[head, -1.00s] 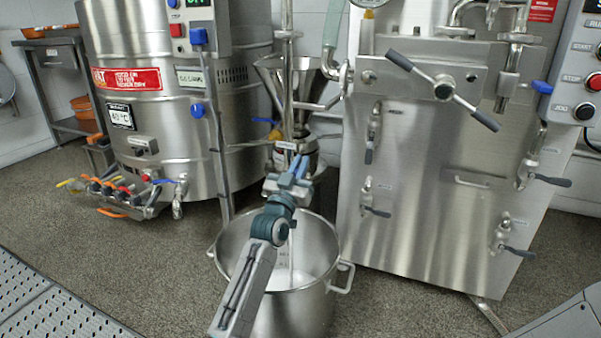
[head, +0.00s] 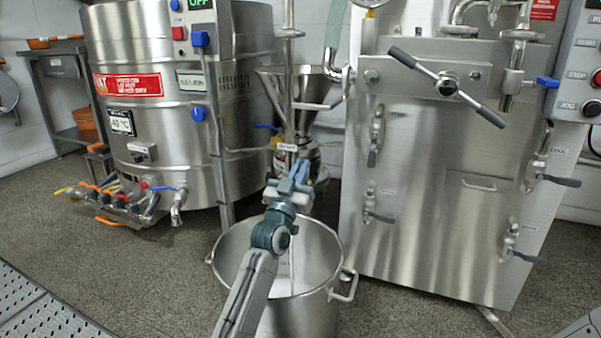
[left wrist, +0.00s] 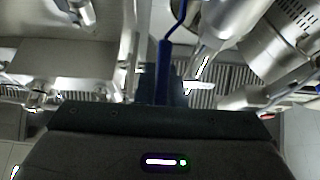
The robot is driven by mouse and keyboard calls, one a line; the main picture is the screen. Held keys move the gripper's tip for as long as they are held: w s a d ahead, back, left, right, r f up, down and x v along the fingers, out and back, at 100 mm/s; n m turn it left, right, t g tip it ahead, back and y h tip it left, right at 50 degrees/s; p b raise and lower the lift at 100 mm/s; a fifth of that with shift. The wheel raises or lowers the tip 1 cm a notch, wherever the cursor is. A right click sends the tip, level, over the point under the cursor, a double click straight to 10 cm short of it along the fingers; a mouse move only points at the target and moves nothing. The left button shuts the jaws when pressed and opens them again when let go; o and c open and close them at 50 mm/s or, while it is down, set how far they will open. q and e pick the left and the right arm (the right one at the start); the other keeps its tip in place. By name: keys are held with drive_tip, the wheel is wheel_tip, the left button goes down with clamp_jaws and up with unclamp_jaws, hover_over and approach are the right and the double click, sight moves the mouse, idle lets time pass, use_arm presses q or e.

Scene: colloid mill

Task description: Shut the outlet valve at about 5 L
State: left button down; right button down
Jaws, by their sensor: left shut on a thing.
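A large steel pot (head: 334,262) stands on the floor below the mill's outlet. A thin pale stream (head: 291,262) falls into it, and whitish liquid (head: 283,290) shows low inside. I cannot read the level. The colloid mill with its steel hopper (head: 316,88) stands behind the pot. My left gripper (head: 291,180) is above the pot at the outlet and hides most of the valve. In the left wrist view, the blue valve lever (left wrist: 164,70) runs down to my left gripper, which is shut on it. My right gripper is not in view.
A big steel tank (head: 160,90) with several small valves stands at the left. A steel cabinet (head: 430,220) with lever handles stands close at the right of the pot. Perforated metal plating (head: 40,310) lies at the lower left. Floor left of the pot is clear.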

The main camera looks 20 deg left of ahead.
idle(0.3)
use_arm(q)
drive_tip(key=c, duration=1.5)
unclamp_jaws()
drive_tip(key=shift+s+f, duration=0.25)
drive_tip(key=shift+s, duration=0.2)
drive_tip(key=p+v, duration=0.2)
drive_tip(key=v, duration=0.7)
drive_tip(key=shift+s+f, duration=0.2)
drive_tip(key=shift+s, duration=0.15)
